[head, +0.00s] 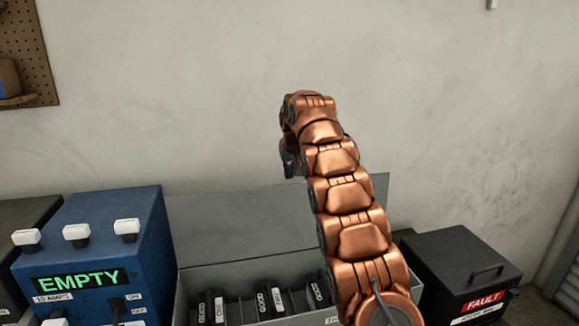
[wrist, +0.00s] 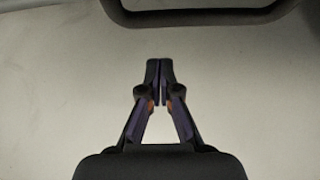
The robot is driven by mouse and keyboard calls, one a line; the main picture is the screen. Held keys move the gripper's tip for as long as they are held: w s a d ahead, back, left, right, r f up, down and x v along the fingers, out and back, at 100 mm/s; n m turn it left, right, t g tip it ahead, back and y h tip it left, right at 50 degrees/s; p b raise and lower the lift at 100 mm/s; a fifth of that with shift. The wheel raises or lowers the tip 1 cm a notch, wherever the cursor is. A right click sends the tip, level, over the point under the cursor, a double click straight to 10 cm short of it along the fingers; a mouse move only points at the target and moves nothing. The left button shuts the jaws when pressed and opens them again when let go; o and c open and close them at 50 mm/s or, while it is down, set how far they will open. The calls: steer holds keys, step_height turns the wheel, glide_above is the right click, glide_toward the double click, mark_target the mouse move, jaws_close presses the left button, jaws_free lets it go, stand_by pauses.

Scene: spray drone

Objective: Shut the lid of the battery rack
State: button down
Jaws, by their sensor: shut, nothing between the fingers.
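The battery rack (head: 183,307) is a grey open-topped box at the bottom middle of the head view. Its grey lid (head: 235,222) stands raised at the back, close to the wall. Several dark batteries (head: 262,300) with white labels, some reading GOOD, stand in the rack. My arm crosses in front of the lid and the rack's right part, hiding some of both. My gripper (head: 290,165) hangs at the arm's far end, above the lid's top edge in the picture. In the wrist view, my gripper (wrist: 160,78) has its fingertips together, with nothing between them.
A blue unit (head: 110,235) with a green EMPTY display stands left of the rack. A black box (head: 460,270) with a red FAULT label stands to the right. A dark curved bar (wrist: 200,17), which I cannot identify, crosses the top of the wrist view before a pale surface.

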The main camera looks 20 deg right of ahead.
steer(key=s+p, duration=0.1)
steer(key=s, duration=0.2)
steer(key=shift+s+a+p, duration=0.3)
steer(key=shift+a+p, duration=0.1)
stand_by(0.4)
steer(key=shift+s+f+b, duration=0.2)
steer(key=shift+f+b, duration=0.05)
steer(key=shift+b, duration=0.1)
